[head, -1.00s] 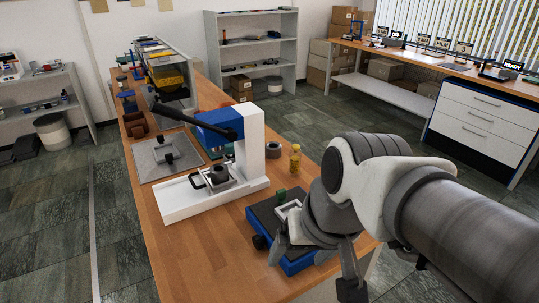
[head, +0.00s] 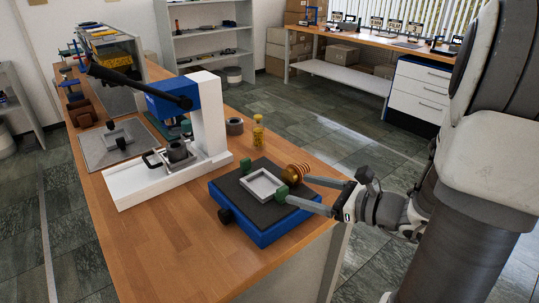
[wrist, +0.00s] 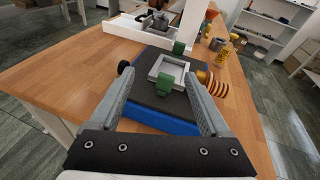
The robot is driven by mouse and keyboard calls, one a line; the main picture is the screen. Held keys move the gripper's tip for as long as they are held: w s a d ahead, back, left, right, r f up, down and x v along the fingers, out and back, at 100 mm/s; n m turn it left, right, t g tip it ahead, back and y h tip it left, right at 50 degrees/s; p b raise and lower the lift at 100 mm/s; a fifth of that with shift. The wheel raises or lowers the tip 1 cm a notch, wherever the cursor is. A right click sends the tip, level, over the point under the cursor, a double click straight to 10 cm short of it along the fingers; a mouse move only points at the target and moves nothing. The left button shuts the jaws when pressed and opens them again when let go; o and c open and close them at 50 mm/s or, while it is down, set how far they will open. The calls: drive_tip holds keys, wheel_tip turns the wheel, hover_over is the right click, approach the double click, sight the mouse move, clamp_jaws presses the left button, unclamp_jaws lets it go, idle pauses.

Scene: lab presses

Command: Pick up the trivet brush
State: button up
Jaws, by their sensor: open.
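I cannot say with certainty which thing is the trivet brush. A copper-coloured ribbed piece (head: 297,171) stands at the right edge of a blue block with a dark top (head: 240,222). In the wrist view the ribbed piece (wrist: 213,84) is just outside my right finger. A pale square frame (head: 263,184) lies on the dark top, with a green piece at its far side (head: 254,168) and another at its near side (head: 282,191). My gripper (head: 297,188) is open and low at the block, also seen in the wrist view (wrist: 162,75). The near green piece shows between its fingers.
A white and blue press with a black lever (head: 210,115) stands left of the block. A yellow bottle (head: 257,133) and a dark ring (head: 234,126) stand behind. The wooden bench (head: 180,245) is bare in front and left of the block.

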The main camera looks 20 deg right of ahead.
sight(298, 172)
drive_tip(key=d+f+m+t+h, duration=0.2)
drive_tip(key=d+m+t+h, duration=0.15)
drive_tip(key=d, duration=0.35)
drive_tip(key=shift+g+y, duration=0.25)
drive_tip(key=shift+g, duration=0.2)
drive_tip(key=x, duration=0.5)
drive_tip(key=b+x, duration=0.1)
drive_tip(key=x, duration=0.5)
drive_tip(key=b+x, duration=0.1)
drive_tip(key=x, duration=0.5)
drive_tip(key=shift+w+r, duration=0.2)
drive_tip(key=shift+r, duration=0.1)
clamp_jaws()
